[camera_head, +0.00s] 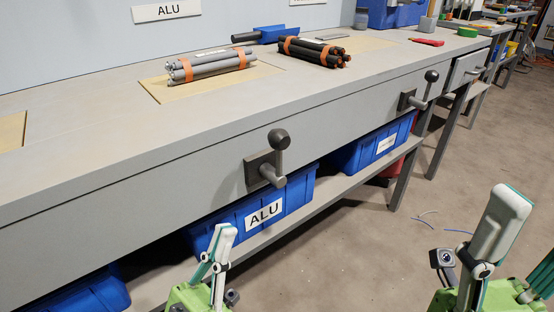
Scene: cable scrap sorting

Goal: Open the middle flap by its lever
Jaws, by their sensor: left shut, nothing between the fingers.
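A tan flap panel (172,94), the middle of those I see in the bench top, appears closed, with a grey cable bundle (211,65) strapped in orange lying on it. A lever with a dark ball knob (279,140) stands upright on the bench front, nearest this panel. My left gripper (222,232) is shut and empty, low in front of the bench. It is below and left of the lever, apart from it. My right gripper (502,215) is at the lower right, over the floor, far from the lever. Its jaw opening cannot be made out.
Another lever (431,77) is farther right. A blue bin labelled ALU (240,222) sits on the shelf below the near lever. Floor in front is mostly clear.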

